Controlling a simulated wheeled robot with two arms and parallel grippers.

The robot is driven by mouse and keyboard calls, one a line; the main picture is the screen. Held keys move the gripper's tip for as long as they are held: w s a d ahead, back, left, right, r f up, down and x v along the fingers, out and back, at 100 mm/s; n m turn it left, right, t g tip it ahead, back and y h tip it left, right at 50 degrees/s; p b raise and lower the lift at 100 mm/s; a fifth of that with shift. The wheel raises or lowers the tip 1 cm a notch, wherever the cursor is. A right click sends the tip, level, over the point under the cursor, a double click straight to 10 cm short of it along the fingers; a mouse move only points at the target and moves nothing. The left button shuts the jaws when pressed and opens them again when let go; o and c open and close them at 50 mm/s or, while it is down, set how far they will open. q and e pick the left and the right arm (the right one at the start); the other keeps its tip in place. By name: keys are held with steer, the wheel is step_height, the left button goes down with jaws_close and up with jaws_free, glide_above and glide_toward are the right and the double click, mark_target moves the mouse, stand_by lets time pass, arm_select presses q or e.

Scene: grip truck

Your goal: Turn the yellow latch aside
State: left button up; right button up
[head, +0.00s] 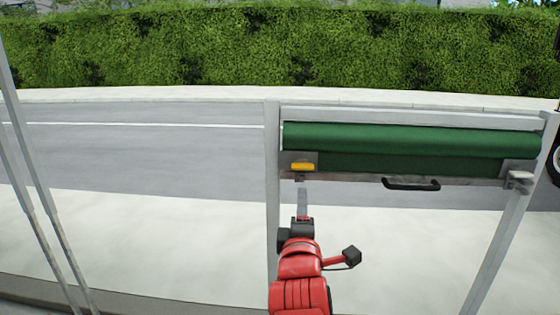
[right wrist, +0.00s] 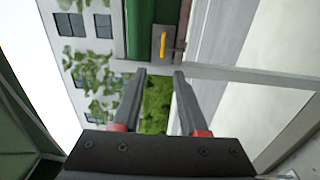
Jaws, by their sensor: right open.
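The yellow latch (head: 302,167) is a small bar on a grey plate at the left end of the green roller cover (head: 400,140) in the head view. It lies level there. In the right wrist view the yellow latch (right wrist: 167,42) shows ahead of the fingertips, on its metal plate. My right gripper (head: 303,192) is just below the latch in the head view. In the right wrist view my right gripper (right wrist: 160,72) has its two fingers apart with nothing between them. I see a gap between fingertips and latch. My left gripper is not in view.
A black handle (head: 411,184) sits on the cover's bottom rail, right of the latch. A second grey fitting (head: 519,180) is at the right end. Pale posts (head: 272,180) frame the cover. Pavement, road and a hedge (head: 200,45) lie beyond.

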steer(key=p, duration=0.6)
glide_toward(302, 169)
steer(key=shift+g, duration=0.3)
steer(key=w, duration=0.5)
steer(key=w+r, duration=0.1)
steer(key=w, duration=0.2)
steer(key=shift+w, duration=0.15)
steer(key=shift+w+f, duration=0.2)
steer(key=shift+w, duration=0.5)
jaws_close()
